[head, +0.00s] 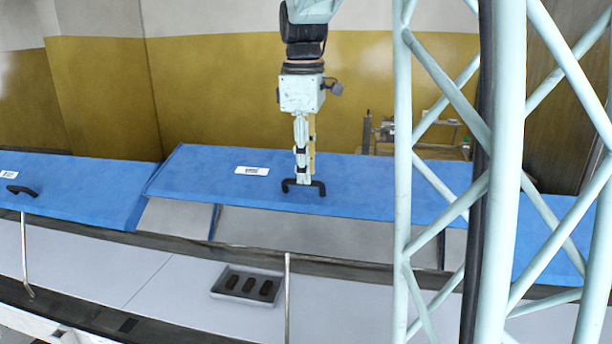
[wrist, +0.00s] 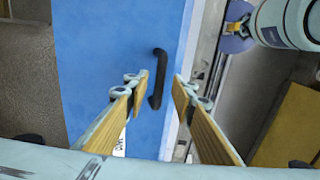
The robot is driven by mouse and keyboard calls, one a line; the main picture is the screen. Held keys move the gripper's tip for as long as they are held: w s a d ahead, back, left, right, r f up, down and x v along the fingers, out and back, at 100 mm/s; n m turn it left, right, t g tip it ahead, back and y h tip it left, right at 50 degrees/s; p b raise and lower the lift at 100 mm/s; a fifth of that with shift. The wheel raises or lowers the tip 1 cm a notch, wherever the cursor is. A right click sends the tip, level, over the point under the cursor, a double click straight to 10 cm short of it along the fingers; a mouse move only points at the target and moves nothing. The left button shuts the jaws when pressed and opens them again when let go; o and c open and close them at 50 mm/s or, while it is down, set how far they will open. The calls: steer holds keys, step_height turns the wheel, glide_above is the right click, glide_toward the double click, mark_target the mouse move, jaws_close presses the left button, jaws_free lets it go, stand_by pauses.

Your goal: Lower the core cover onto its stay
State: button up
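The middle blue cover (head: 205,182) stands raised, its lower edge above the grey belt area, with a white label (head: 252,171) and a black handle (head: 319,189). My gripper (head: 303,178) points down at the handle. In the wrist view my gripper (wrist: 163,88) is open, its fingers apart on either side, and the handle (wrist: 157,80) shows between them, nearer the left finger. I cannot tell whether a finger touches it. A thin metal rod (head: 288,285) stands upright below the cover's front; I cannot tell whether it is the stay or whether it meets the cover.
A lower blue cover (head: 80,185) with its own handle (head: 22,190) lies left, with another rod (head: 25,260) in front. A tray (head: 222,294) with dark bars rests on the grey surface (head: 170,290). My pale lattice column hides much of the right side.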

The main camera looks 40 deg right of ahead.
steer(key=shift+d+f, duration=0.1)
steer(key=shift+f, duration=0.85)
steer(key=shift+c, duration=0.7)
jaws_close()
